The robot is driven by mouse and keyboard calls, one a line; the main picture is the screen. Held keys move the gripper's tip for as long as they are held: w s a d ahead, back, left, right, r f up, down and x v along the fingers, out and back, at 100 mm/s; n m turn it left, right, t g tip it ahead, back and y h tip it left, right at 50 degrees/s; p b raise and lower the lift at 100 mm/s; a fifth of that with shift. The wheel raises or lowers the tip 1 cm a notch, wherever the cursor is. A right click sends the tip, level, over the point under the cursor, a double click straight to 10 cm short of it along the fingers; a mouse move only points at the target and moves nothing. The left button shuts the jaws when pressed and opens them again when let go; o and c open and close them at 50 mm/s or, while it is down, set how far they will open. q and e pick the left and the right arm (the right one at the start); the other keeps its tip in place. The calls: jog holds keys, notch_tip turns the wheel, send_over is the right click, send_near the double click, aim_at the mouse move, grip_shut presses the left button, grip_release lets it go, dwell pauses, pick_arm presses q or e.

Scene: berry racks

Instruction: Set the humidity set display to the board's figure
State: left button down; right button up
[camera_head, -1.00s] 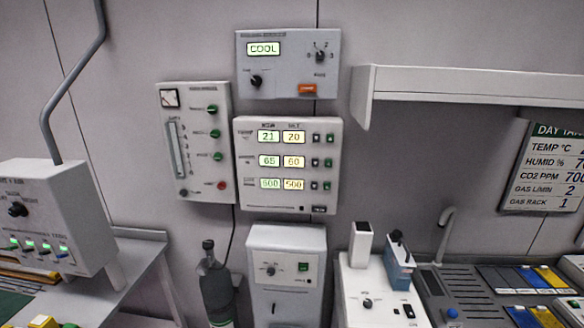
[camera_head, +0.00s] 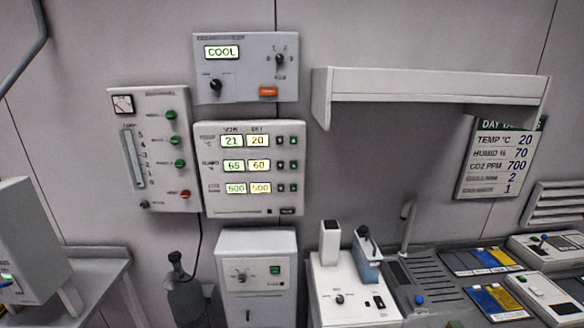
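The control panel (camera_head: 225,205) hangs on the wall left of centre with three rows of lit displays. The humidity set display (camera_head: 258,166) reads 60, beside a humidity reading of 65 (camera_head: 234,166). Small dark and green buttons (camera_head: 286,164) sit to the right of each row. The temperature row shows 21 and 20; the bottom row shows 500 and 500. The board (camera_head: 500,160) at the right lists TEMP 20, HUMID 70, CO2 PPM 700, then 2 and 1. Neither gripper is in view.
A COOL panel (camera_head: 246,90) is above the control panel and a flow meter panel (camera_head: 153,150) is to its left. A shelf (camera_head: 430,84) juts from the wall at right. Below stand a white cabinet (camera_head: 258,290), a dark bottle (camera_head: 184,295) and a bench with devices (camera_head: 355,305).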

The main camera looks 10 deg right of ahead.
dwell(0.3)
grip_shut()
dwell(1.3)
